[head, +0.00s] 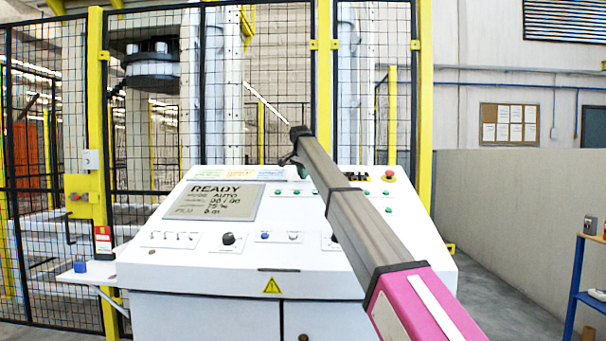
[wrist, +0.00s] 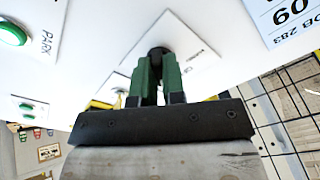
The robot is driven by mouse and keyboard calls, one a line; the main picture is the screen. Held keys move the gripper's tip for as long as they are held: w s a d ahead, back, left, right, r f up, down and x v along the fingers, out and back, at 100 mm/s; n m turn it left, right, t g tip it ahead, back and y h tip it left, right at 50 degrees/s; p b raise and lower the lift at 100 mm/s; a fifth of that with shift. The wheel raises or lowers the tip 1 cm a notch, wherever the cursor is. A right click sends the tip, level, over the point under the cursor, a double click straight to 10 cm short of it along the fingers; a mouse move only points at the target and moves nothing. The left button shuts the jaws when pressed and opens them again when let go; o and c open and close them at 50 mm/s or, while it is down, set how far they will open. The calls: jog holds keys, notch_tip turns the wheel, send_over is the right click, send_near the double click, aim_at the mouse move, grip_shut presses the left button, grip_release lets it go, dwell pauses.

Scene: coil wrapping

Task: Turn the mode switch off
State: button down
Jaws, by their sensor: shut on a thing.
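In the wrist view, my gripper (wrist: 157,72) has its two green fingers closed on a black knob (wrist: 156,51) on the white panel. The knob sits on a small white plate with print too small to read surely, so I take it for the mode switch. The fingers hide most of the knob, and its pointer direction cannot be told. In the head view, my arm crosses the right half of the white console (head: 210,281) and hides the fingers and the held knob. The console's display (head: 214,202) reads READY, with AUTO on the line below.
Another black knob (head: 228,239) sits on the lower panel row. A red emergency button (head: 388,175) is at the console's top right. A green button (wrist: 13,34) marked PARK is near my gripper. A yellow-framed mesh fence (head: 210,100) stands behind; floor is open at right.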

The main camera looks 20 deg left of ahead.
jog(key=n, duration=0.4)
jog(key=shift+n+y, duration=0.4)
jog(key=shift+n, duration=1.4)
jog(key=c, duration=1.2)
grip_release()
jog(key=v, duration=1)
jog(key=shift+s+r, duration=0.25)
jog(key=shift+r, duration=0.05)
